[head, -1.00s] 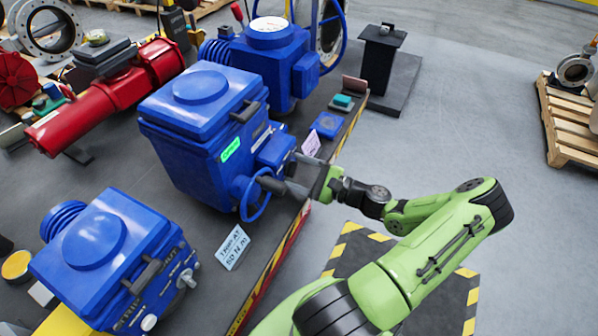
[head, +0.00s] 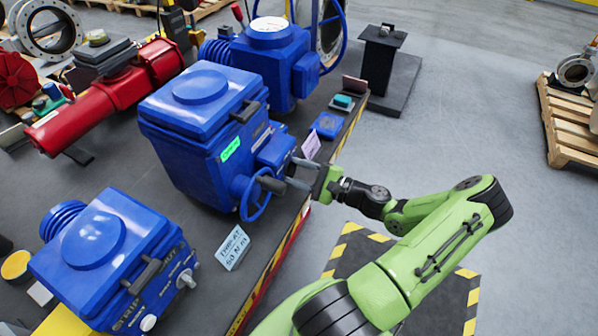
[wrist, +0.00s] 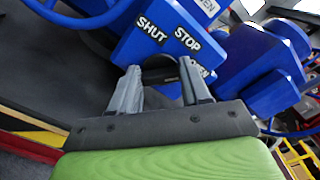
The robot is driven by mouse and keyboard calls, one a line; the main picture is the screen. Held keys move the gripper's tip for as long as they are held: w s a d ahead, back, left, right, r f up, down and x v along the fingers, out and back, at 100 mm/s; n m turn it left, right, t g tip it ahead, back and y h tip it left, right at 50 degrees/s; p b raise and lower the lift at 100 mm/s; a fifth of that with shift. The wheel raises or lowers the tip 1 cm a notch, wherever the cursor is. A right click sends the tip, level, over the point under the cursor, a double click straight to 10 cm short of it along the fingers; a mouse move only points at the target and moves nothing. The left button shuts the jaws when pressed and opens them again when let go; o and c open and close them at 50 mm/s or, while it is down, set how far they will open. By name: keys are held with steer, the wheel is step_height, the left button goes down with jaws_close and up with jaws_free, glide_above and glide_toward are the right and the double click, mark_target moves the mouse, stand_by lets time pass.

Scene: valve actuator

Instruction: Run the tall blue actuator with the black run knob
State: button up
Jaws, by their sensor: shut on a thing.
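The tall blue actuator (head: 190,135) stands in the middle of the bench, with a green indicator label (head: 230,149) on its front and a blue handwheel (head: 256,200) low on that side. My gripper (head: 290,173) is at its front, beside the handwheel. In the wrist view my gripper (wrist: 160,88) has its two grey fingers shut on the black run knob (wrist: 160,68), against the blue panel (wrist: 145,55) marked SHUT and STOP. A third label is partly hidden by a finger. The knob's pointing direction is not clear.
Another blue actuator (head: 95,240) stands at the front left, and one more (head: 268,62) behind the tall one. A red cylinder (head: 105,95) lies at the back left. A white tag (head: 233,247) is near the bench edge. Open floor (head: 455,110) is to the right.

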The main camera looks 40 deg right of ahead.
steer(key=n, duration=0.1)
steer(key=n+b, duration=0.1)
steer(key=n, duration=0.2)
steer(key=shift+a+f+n+b, duration=0.1)
steer(key=shift+f+n+b, duration=0.15)
steer(key=shift+n+b, duration=0.85)
steer(key=shift+n, duration=0.8)
steer(key=o, duration=1.1)
steer(key=shift+c, duration=0.2)
steer(key=shift+s, duration=0.1)
steer(key=p+v, duration=0.1)
steer(key=v, duration=1.4)
steer(key=shift+s, duration=0.35)
steer(key=shift+r, duration=0.1)
